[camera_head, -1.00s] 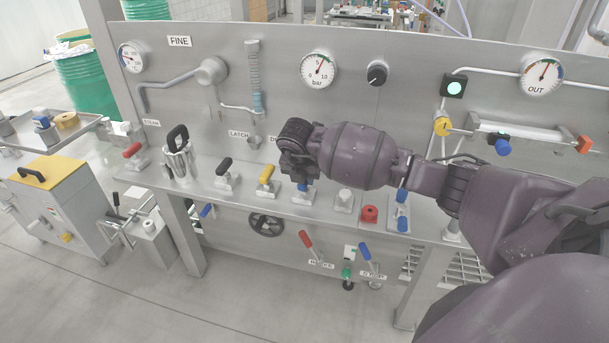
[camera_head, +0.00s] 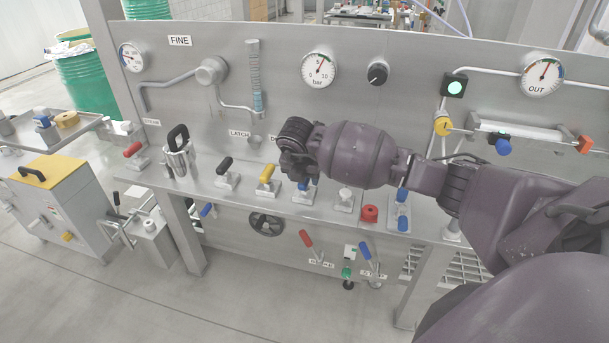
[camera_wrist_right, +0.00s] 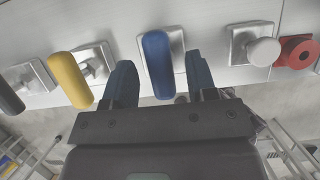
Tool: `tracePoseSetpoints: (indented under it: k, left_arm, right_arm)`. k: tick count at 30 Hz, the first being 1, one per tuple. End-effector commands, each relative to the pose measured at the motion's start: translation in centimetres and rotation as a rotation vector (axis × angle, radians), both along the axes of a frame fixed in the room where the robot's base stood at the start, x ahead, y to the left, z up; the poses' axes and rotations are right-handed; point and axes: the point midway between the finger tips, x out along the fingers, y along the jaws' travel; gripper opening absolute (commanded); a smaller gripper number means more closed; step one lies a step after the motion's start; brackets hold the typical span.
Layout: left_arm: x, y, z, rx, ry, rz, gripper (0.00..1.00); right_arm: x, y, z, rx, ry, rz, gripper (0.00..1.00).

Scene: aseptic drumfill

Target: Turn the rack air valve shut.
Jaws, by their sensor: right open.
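A lever with a blue handle (camera_wrist_right: 157,65) stands on a square metal base on the rack shelf. In the head view it is mostly hidden behind my right gripper (camera_head: 300,172). No readable label shows which handle is the rack air valve. In the right wrist view my right gripper (camera_wrist_right: 161,85) is open, with one dark finger on each side of the blue handle. A gap shows on both sides, wider on the right. The handle is not gripped. My left gripper is out of view.
A yellow-handled lever (camera_wrist_right: 70,78) stands close to the left finger. Right of the blue lever are a white knob (camera_wrist_right: 263,52) and a red ring-shaped knob (camera_wrist_right: 297,51). A black lever (camera_head: 226,172) stands further left. The upright steel panel (camera_head: 300,115) rises behind.

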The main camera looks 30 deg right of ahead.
Motion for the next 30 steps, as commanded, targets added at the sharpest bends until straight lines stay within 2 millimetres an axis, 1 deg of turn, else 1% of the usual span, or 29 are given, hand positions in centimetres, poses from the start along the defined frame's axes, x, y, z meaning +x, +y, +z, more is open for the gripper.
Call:
tracePoseSetpoints:
  k: [5,12,18,24,30]
  left_arm:
    - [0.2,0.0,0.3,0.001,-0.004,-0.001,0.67]
    - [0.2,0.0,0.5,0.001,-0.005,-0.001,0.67]
    - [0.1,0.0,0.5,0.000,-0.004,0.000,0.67]
    - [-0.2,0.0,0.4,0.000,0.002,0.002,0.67]
    - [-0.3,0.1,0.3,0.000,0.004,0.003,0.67]
  right_arm:
    - [-0.4,0.5,1.9,-0.001,-0.004,0.001,0.52]
    - [-1.4,1.8,6.0,0.000,-0.005,0.002,0.52]
    - [-2.2,2.7,8.6,0.000,-0.004,0.000,0.52]
    - [-2.5,3.1,9.7,0.000,-0.001,0.000,0.52]
    - [-2.6,3.1,9.9,-0.001,-0.001,-0.001,0.52]
